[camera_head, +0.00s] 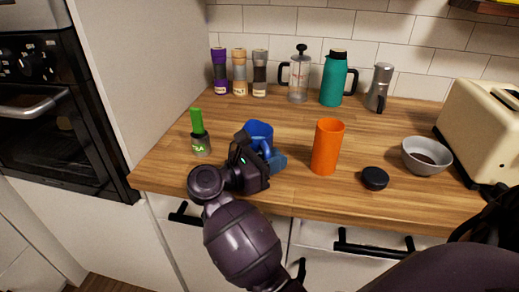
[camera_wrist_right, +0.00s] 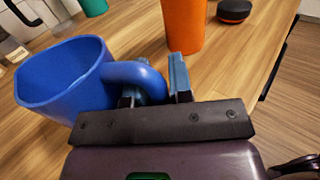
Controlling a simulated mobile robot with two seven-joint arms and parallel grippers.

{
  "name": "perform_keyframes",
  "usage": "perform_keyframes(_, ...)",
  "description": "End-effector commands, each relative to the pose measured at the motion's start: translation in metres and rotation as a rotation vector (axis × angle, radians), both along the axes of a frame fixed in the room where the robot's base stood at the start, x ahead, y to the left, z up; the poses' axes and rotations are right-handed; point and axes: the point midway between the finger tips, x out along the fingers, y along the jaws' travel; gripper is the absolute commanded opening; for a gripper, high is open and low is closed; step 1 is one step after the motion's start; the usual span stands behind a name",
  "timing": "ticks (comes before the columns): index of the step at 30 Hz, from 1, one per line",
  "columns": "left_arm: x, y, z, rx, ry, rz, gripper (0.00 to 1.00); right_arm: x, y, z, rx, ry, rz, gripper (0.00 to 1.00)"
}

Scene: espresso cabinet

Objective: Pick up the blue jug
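The blue jug (camera_head: 259,131) stands near the front edge of the wooden counter, partly hidden behind my right gripper (camera_head: 266,162) in the head view. In the right wrist view the jug (camera_wrist_right: 62,80) is at the left, with its open rim up and its handle (camera_wrist_right: 135,73) curving toward my right gripper (camera_wrist_right: 155,85). The two fingers are apart, one on each side of the handle. A small gap seems to show between the handle and the right-hand finger. My left gripper is not in view.
An orange cup (camera_head: 327,147) stands just right of the jug, with a black puck (camera_head: 375,178) beyond. A green-topped bottle (camera_head: 200,135) is to the left. A grey bowl (camera_head: 426,156) and toaster (camera_head: 483,128) are at the right. Several containers line the back wall.

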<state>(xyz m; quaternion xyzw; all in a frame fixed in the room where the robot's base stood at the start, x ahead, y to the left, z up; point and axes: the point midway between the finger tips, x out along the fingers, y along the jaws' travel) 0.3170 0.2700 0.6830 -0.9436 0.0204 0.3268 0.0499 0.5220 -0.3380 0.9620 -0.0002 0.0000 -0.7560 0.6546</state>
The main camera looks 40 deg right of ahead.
Motion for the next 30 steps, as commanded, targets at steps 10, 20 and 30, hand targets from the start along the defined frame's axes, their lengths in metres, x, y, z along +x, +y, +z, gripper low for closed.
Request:
perform_keyframes(10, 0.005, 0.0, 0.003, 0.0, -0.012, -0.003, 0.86, 0.0, 0.0, 0.001, 0.0, -0.002, 0.0, 0.0)
perform_keyframes(20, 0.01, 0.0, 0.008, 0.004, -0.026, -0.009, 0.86, 0.0, 0.0, 0.003, 0.0, -0.002, 0.0, 0.0)
perform_keyframes(30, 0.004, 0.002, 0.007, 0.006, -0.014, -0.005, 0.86, 0.0, 0.0, 0.022, 0.0, -0.006, -0.001, 0.0)
